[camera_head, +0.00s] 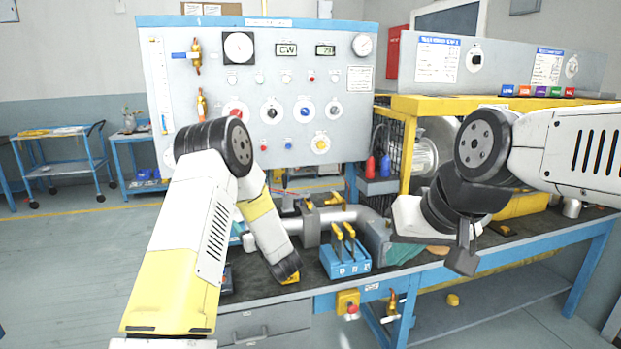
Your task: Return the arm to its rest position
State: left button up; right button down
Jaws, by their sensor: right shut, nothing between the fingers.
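My right arm comes in from the right edge, bent at a black joint. Its gripper (463,262) points down in front of the bench's front edge, shut and empty. It is to the right of the blue tool block (346,262), apart from it. My left arm rises from the lower left to a black elbow in front of the panel, and its white and yellow forearm slopes down to the bench top. I cannot make out a left gripper beyond the end of that forearm.
The blue-framed bench (437,268) carries a grey pipe assembly (340,217) and the block with yellow-handled tools. A grey control panel (265,90) stands behind. A yellow frame (405,140) surrounds the blower at right. Blue carts (62,165) stand far left; floor there is clear.

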pick_arm(q)
jog(key=d+r+m+h, duration=0.2)
jog(key=d+r+h, duration=0.3)
jog(key=r, duration=0.6)
jog(key=s+d+r+m+g+h, duration=0.2)
jog(key=s+r+h, duration=0.3)
jog(key=s+r, duration=0.25)
jog(key=s+a+m+g+h, duration=0.1)
jog(key=s+g, duration=0.6)
jog(key=s, duration=2.6)
jog(key=shift+a+f+m, duration=0.45)
jog(key=shift+a+m, duration=0.2)
jog(key=shift+m, duration=0.35)
